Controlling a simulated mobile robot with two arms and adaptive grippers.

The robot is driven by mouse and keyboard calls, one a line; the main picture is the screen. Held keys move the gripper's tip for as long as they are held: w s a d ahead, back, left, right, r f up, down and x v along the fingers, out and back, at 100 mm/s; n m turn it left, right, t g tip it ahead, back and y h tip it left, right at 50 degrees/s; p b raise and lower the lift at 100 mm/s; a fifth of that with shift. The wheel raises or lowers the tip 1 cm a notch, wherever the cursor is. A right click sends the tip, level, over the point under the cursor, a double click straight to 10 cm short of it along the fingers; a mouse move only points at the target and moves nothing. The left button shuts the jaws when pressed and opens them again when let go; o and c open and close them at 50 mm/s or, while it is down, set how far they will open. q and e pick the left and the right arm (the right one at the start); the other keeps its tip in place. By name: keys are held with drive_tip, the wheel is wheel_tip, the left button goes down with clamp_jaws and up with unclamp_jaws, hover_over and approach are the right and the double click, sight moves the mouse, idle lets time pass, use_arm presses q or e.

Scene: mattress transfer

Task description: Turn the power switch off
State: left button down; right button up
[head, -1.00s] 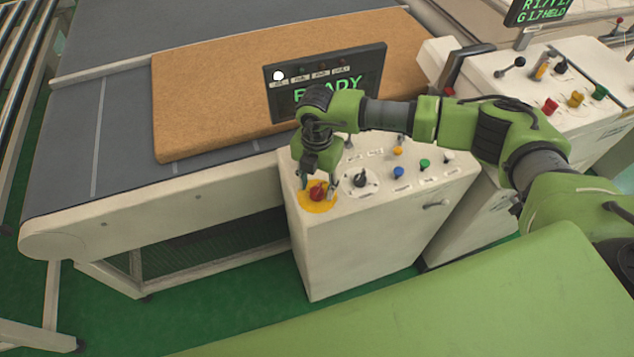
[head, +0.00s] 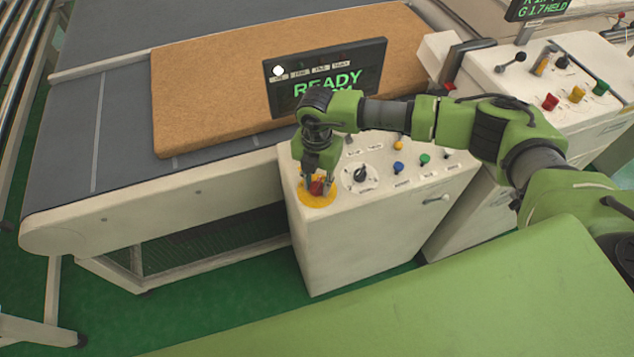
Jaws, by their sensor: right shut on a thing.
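A white control console (head: 365,235) stands beside the conveyor. A red knob (head: 317,187) sits on a yellow round plate (head: 318,201) at the left corner of its top. My right gripper (head: 318,186) points down over it, its fingers on either side of the red knob and shut on it. The fingers hide part of the knob. A black rotary selector (head: 361,174) is to the right of the knob. The console's screen (head: 327,79) reads READY, with a second line partly hidden by my arm. My left gripper is not in view.
Blue (head: 398,168), green (head: 424,159) and orange (head: 398,145) buttons are on the same console. A brown mattress (head: 215,90) lies on the grey conveyor (head: 75,150) behind. A second console (head: 550,85) with levers and buttons stands at the right.

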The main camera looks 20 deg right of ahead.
drive_tip(key=shift+f+n+b, duration=0.2)
drive_tip(key=shift+n+b, duration=0.3)
drive_tip(key=shift+b, duration=0.1)
drive_tip(key=n+b, duration=1.4)
drive_tip(key=b, duration=0.2)
drive_tip(key=shift+w+b, duration=0.1)
drive_tip(key=shift+b, duration=0.3)
drive_tip(key=shift+r+n+b, duration=0.2)
drive_tip(key=shift+n+b, duration=1)
drive_tip(key=shift+n, duration=0.1)
drive_tip(key=shift+r, duration=0.1)
drive_tip(key=o, duration=1.1)
drive_tip(key=shift+c, duration=0.2)
drive_tip(key=shift+o, duration=0.2)
